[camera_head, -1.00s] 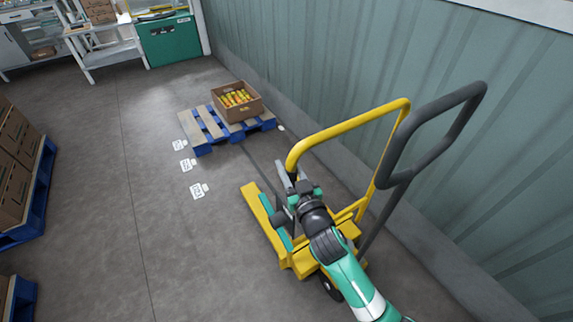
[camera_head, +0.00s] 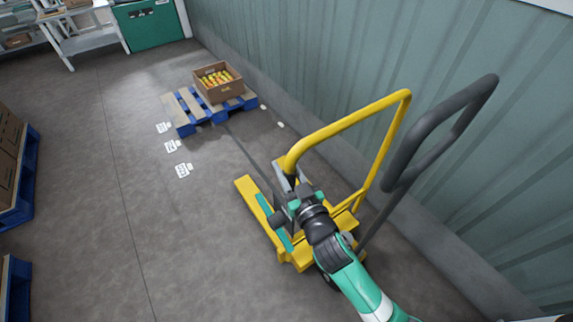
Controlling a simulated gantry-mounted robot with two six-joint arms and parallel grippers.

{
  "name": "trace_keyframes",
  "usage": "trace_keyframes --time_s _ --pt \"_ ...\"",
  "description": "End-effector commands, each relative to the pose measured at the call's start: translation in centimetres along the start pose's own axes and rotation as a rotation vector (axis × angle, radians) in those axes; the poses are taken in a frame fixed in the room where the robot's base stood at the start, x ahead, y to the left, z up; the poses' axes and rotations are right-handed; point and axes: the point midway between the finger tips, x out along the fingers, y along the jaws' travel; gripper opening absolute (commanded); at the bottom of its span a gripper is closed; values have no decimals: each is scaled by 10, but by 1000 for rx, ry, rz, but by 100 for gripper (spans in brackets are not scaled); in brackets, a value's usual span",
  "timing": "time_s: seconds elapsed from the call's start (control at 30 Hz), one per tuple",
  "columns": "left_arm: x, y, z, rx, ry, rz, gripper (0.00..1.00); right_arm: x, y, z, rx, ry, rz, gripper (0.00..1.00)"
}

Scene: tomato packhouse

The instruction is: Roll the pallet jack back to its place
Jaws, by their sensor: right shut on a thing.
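The pallet jack has yellow forks (camera_head: 245,189), a yellow looped handle (camera_head: 352,121) and a dark grey looped bar (camera_head: 440,120) at its right. It stands upright on the floor near the middle right, close to the corrugated wall. My right gripper (camera_head: 284,190) reaches in from the bottom and is shut on the jack, near the lower left end of the yellow handle. My wrist hides the exact contact and part of the jack's body. My left gripper is not in view.
A blue pallet (camera_head: 188,127) with a box of tomatoes (camera_head: 219,82) stands beyond the forks. White floor labels (camera_head: 182,170) lie before it. Boxes on blue pallets (camera_head: 22,205) line the left edge. The wall (camera_head: 460,215) runs close along the right. The middle-left floor is clear.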

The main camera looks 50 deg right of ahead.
Motion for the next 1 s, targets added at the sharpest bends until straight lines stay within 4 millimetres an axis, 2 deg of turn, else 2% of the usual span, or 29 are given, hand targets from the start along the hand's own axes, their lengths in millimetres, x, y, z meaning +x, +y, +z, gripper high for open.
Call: trace_keyframes --time_s 0.03,0.13,0.17,0.3,0.67,0.77,1.0 --pt "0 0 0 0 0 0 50 0 2 8 -3 -19 6 0" --pt "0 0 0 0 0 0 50 0 2 7 -4 -19 7 0" --pt "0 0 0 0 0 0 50 0 2 7 -4 -18 6 40" --pt "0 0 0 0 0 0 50 0 2 5 -3 -13 5 64" --pt "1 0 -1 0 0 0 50 -5 0 2 -2 -6 2 64" --pt "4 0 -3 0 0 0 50 -19 0 1 -3 -7 1 64" --pt "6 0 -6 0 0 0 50 -76 -1 3 -5 -10 -2 64"
